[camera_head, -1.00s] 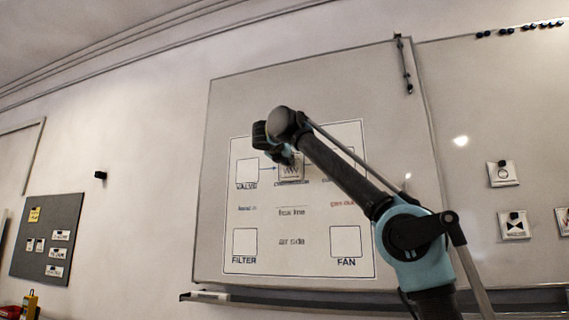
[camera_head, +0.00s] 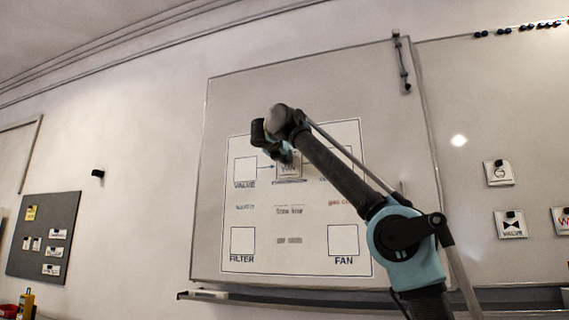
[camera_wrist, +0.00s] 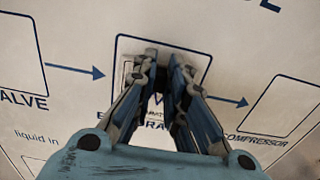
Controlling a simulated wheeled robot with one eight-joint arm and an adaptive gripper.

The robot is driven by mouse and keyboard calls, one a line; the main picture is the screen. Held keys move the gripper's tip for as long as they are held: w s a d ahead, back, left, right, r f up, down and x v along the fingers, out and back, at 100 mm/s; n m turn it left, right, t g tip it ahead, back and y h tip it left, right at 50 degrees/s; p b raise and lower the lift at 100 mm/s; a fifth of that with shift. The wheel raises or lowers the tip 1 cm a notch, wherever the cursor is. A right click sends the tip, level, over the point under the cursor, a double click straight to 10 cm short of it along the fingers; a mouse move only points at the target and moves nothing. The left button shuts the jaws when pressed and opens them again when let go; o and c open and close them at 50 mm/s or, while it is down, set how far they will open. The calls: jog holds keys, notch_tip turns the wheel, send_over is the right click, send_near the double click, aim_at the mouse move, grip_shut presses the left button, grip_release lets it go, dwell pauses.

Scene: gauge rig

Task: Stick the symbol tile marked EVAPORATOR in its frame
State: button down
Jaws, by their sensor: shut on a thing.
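The EVAPORATOR tile (camera_head: 289,170), pale with a zigzag symbol, is at the top middle frame of the diagram. In the wrist view my gripper (camera_wrist: 163,70) is shut on the tile, whose pale face and part of its symbol show between and beside the fingers. The dark blue outline of the EVAPORATOR frame (camera_wrist: 118,52) runs around the fingers and tile. The label below it is partly covered by the fingers. The tile appears inside the outline; I cannot tell whether it touches the board.
The VALVE frame (camera_head: 245,171), FILTER frame (camera_head: 243,240) and FAN frame (camera_head: 343,239) are empty. The COMPRESSOR frame (camera_wrist: 286,107) is empty at right. Other symbol tiles, including VALVE (camera_head: 512,224), hang on the right board. A ledge (camera_head: 330,301) runs below the board.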

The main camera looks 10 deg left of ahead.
jog(key=shift+r, duration=0.6)
dwell(0.5)
jog(key=c, duration=1.5)
grip_release()
jog(key=shift+w, duration=0.1)
jog(key=shift+c, duration=0.2)
jog(key=shift+o, duration=0.7)
jog(key=o, duration=0.4)
jog(key=s, duration=0.9)
jog(key=shift+a, duration=0.35)
